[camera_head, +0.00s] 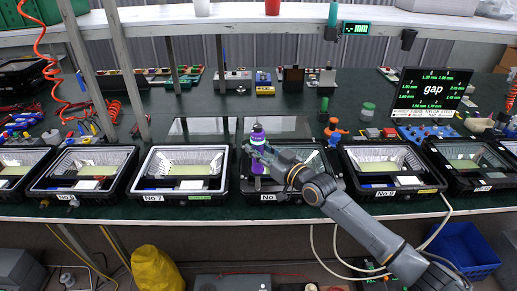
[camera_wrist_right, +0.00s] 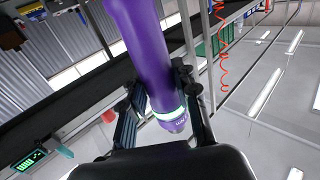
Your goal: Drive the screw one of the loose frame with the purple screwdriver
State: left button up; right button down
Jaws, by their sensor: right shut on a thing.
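The purple screwdriver (camera_head: 258,133) stands roughly upright over the left part of a black-framed housing (camera_head: 325,187) whose "No" label is partly covered by my arm. My right gripper (camera_head: 260,152) is shut on the screwdriver. In the right wrist view the purple body (camera_wrist_right: 150,50) with its pale ring lies between the two fingers of the right gripper (camera_wrist_right: 163,105). The screwdriver's tip and the screw are hidden or too small to make out. I cannot tell whether the tip touches the frame. My left gripper is not in view.
Housing No 7 (camera_head: 137,182) stands just left and housing No 9 (camera_head: 345,178) just right, in a row along the bench front. A shelf (camera_head: 290,17) spans above.

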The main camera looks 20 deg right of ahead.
jog(key=shift+f+b, duration=0.5)
dwell(0.7)
jog(key=shift+s+f+b, duration=0.1)
jog(key=shift+f+b, duration=0.3)
jog(key=shift+f, duration=0.4)
dwell(1.7)
jog(key=shift+r, duration=0.15)
